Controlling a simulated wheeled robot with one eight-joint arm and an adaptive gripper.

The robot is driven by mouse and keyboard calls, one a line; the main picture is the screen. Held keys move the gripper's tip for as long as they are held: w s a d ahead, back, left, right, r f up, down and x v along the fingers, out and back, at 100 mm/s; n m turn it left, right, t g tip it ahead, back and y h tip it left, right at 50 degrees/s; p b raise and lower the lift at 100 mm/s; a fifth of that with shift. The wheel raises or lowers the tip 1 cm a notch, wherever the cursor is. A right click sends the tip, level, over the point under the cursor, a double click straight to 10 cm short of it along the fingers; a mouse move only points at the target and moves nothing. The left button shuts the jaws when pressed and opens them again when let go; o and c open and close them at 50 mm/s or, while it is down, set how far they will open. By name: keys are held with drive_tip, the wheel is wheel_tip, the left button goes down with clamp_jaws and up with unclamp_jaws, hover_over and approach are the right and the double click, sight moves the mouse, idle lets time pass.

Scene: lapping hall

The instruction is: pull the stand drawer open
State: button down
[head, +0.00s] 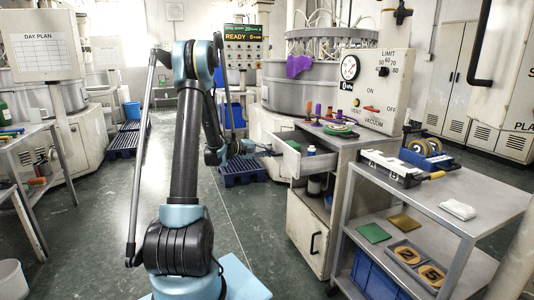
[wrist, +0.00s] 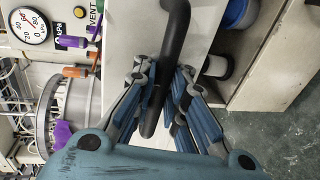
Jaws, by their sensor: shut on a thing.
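The stand (head: 345,160) is a grey cabinet right of centre in the head view. Its drawer (head: 291,163) stands out from the stand toward the left, with part of its inside showing from above. My gripper (head: 275,151) is at the drawer's front. In the wrist view, my gripper (wrist: 160,105) is shut on the black bar handle (wrist: 173,35), with fingers on both sides of it. The pale drawer front (wrist: 132,35) lies behind the handle. The handle is too small to make out clearly in the head view.
On the stand top are a gauge panel (head: 371,90), a green disc (head: 340,131) and small coloured-handled tools. A grey trolley (head: 470,210) stands close at right.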

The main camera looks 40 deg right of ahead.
drive_tip(key=c, duration=1.6)
unclamp_jaws()
drive_tip(key=shift+s, duration=0.1)
drive_tip(key=shift+c, duration=0.2)
drive_tip(key=v, duration=1.2)
